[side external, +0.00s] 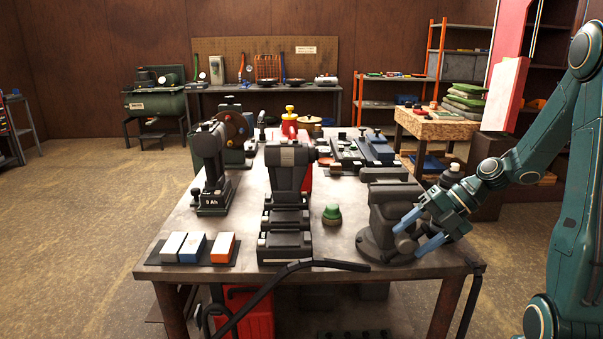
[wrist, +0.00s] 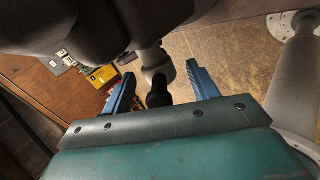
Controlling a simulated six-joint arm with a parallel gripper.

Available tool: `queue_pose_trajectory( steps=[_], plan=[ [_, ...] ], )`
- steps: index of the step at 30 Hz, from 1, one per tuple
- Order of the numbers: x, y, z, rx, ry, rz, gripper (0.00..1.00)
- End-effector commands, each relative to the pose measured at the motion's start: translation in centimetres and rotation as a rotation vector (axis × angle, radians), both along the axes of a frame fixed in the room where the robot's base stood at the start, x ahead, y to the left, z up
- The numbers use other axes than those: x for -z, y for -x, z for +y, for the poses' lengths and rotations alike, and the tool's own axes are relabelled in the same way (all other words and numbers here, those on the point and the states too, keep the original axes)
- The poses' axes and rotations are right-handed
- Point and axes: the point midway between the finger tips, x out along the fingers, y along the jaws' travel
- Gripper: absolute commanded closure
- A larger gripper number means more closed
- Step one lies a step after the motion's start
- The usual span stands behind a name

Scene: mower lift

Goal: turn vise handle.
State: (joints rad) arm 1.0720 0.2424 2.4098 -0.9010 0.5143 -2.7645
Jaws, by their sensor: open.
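The dark grey vise (side external: 395,205) stands on its round base at the right front corner of the workbench (side external: 345,250). My gripper (side external: 412,232) is at the front right of the vise, with its two blue fingers apart. In the wrist view, my gripper (wrist: 162,88) is open. The vise handle (wrist: 158,90), a black-ended bar with a grey fitting behind it, shows between the fingers, with visible gaps on both sides. The vise body (wrist: 80,30) fills the upper left there. In the side view, the fingers partly cover the handle.
A green knob (side external: 332,214) stands left of the vise. Battery chargers (side external: 286,215) and sharpening blocks (side external: 197,247) sit further left. A black hose or cable (side external: 290,268) hangs over the front edge. The bench edge lies close below my gripper.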

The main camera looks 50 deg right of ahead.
Motion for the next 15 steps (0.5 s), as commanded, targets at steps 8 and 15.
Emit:
queue_pose_trajectory(
  steps=[8, 15],
  plan=[
    [-0.16, -0.13, 0.10, -0.003, 0.034, 0.028, 0.41],
    [-0.40, -0.31, 0.31, -0.005, 0.102, 0.095, 0.41]
  ],
)
